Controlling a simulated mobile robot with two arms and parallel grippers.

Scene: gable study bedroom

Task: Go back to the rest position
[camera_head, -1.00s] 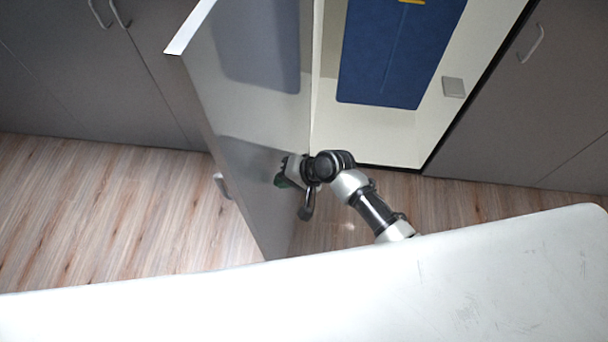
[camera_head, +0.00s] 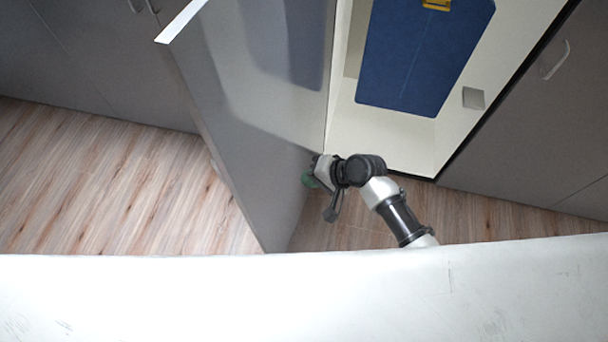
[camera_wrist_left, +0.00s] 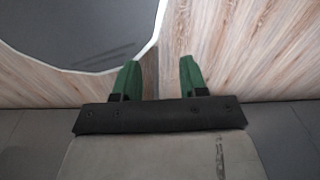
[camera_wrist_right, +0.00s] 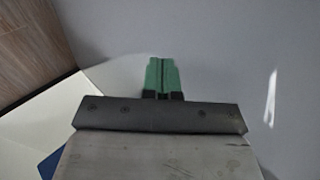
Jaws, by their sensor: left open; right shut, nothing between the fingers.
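My right gripper (camera_head: 310,180) is beside the inner face of the open cabinet door (camera_head: 250,110) in the head view. In the right wrist view its green fingers (camera_wrist_right: 162,75) are shut together with nothing between them, in front of a plain pale surface. I cannot tell whether they touch the door. My left gripper (camera_wrist_left: 158,80) shows only in the left wrist view. Its green fingers are apart and empty above the wood floor.
The open cabinet (camera_head: 395,135) holds a blue panel (camera_head: 425,55) with a yellow part on top. Closed grey cabinets (camera_head: 90,60) stand on both sides. Wood floor (camera_head: 100,190) is clear at the left. My own white body fills the bottom of the head view.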

